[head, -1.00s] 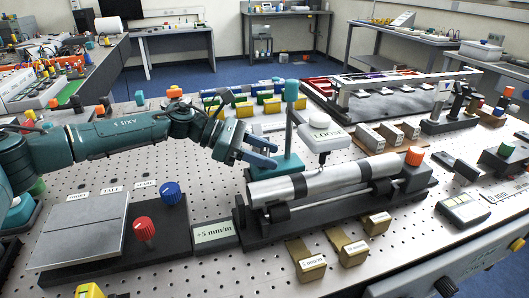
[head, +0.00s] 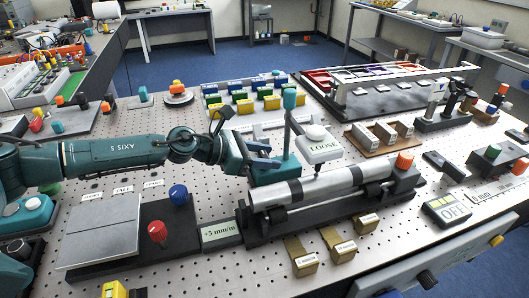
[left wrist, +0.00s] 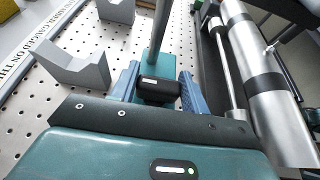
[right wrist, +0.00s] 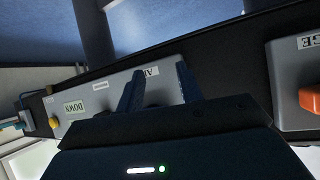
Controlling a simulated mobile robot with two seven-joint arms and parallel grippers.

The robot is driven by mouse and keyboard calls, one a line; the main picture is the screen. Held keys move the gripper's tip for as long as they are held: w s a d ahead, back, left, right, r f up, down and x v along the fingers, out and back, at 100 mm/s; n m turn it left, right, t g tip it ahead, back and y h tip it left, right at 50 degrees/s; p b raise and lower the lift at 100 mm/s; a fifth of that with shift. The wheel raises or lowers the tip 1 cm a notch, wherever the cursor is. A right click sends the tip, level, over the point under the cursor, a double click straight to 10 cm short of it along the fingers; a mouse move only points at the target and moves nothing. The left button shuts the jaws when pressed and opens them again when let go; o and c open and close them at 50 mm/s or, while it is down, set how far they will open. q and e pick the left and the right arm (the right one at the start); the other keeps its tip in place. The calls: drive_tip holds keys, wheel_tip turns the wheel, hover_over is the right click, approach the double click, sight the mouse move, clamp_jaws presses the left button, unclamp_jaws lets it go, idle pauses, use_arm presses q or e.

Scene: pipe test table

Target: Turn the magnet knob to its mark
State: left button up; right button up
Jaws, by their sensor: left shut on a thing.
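The teal magnet stand (head: 277,172) has an upright post with a teal cap and stands behind the metal tube. A short black magnet knob (left wrist: 158,91) sticks out of the stand's base; a small pale mark shows on it. My left gripper (head: 264,155) is at the stand's base, and its blue fingers are shut on the knob, one on each side, in the left wrist view (left wrist: 159,80). A white box (head: 319,145) marked LOOSE is carried over the tube. My right gripper (right wrist: 155,82) is open in front of a grey button panel, outside the head view.
The metal tube (head: 318,187) lies on a black rig close beside the stand. Grey V-blocks (left wrist: 75,68) stand left of it in the left wrist view. The grey panel (right wrist: 100,98) carries a DOWN label. Yellow blocks (head: 300,258) stand in front of the rig.

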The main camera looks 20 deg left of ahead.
use_arm(q)
drive_tip(key=o, duration=1)
drive_tip(key=shift+b+v, duration=1.35)
drive_tip(key=shift+v, duration=5.2)
drive_tip(key=shift+d, duration=0.1)
